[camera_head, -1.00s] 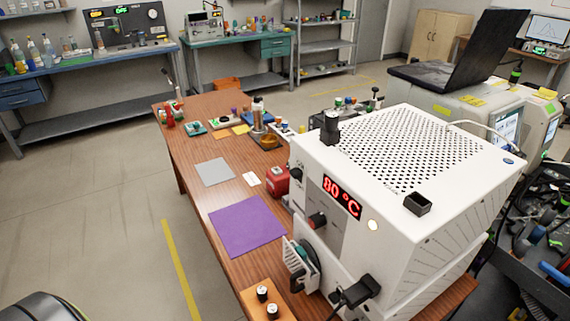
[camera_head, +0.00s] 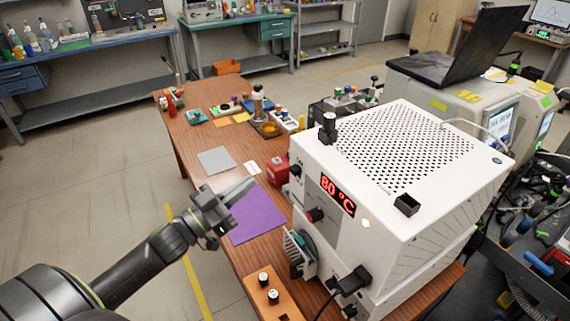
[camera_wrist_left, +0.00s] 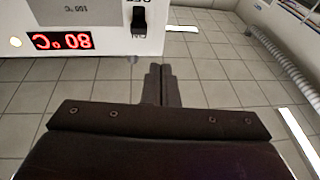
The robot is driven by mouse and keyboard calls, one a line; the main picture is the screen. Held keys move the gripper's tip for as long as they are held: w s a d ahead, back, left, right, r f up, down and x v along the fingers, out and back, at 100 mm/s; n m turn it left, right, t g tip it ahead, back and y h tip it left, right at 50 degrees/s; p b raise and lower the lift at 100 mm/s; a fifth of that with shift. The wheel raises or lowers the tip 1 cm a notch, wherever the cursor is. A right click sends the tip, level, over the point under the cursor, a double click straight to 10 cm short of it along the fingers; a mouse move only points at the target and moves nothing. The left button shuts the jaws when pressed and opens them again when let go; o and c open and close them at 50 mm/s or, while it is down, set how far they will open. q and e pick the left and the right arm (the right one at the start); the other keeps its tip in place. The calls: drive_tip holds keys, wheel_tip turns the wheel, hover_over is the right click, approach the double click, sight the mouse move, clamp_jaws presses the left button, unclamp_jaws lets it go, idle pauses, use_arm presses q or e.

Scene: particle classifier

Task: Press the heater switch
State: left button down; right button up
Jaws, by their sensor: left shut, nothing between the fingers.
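The heater is a white box (camera_head: 400,190) with a perforated top and a red 80 °C display (camera_head: 338,194). In the left wrist view its front is upside down, with the display (camera_wrist_left: 62,41) at upper left. A black rocker switch (camera_wrist_left: 138,18), with lettering beside it, is at the top edge there, right of the display. I cannot clearly make out the switch in the head view. My left gripper (camera_head: 243,190) is shut and empty, above the purple mat and apart from the heater. Its fingertips (camera_wrist_left: 163,70) point toward the heater's front in the wrist view. My right gripper is not in view.
A purple mat (camera_head: 262,226), a grey sheet (camera_head: 216,160) and a red box (camera_head: 278,170) lie on the wooden table (camera_head: 185,125).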

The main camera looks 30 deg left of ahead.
sight(300, 159)
use_arm(q)
drive_tip(key=r+h, duration=0.1)
drive_tip(key=d+r+m+h, duration=0.1)
drive_tip(key=s+r+h, duration=0.1)
drive_tip(key=shift+d+r+m+g, duration=0.1)
drive_tip(key=shift+d+m+g, duration=0.25)
drive_tip(key=shift+m+g, duration=0.05)
drive_tip(key=shift+w, duration=0.15)
drive_tip(key=w+d+p, duration=0.1)
drive_tip(key=w, duration=0.1)
drive_tip(key=w+d+p, duration=0.2)
drive_tip(key=w, duration=0.1)
drive_tip(key=w+d+p, duration=0.1)
drive_tip(key=w, duration=0.2)
drive_tip(key=shift+d+r+p, duration=0.25)
drive_tip(key=shift+d+p, duration=0.15)
drive_tip(key=shift+s+f, duration=0.1)
drive_tip(key=shift+f, duration=0.55)
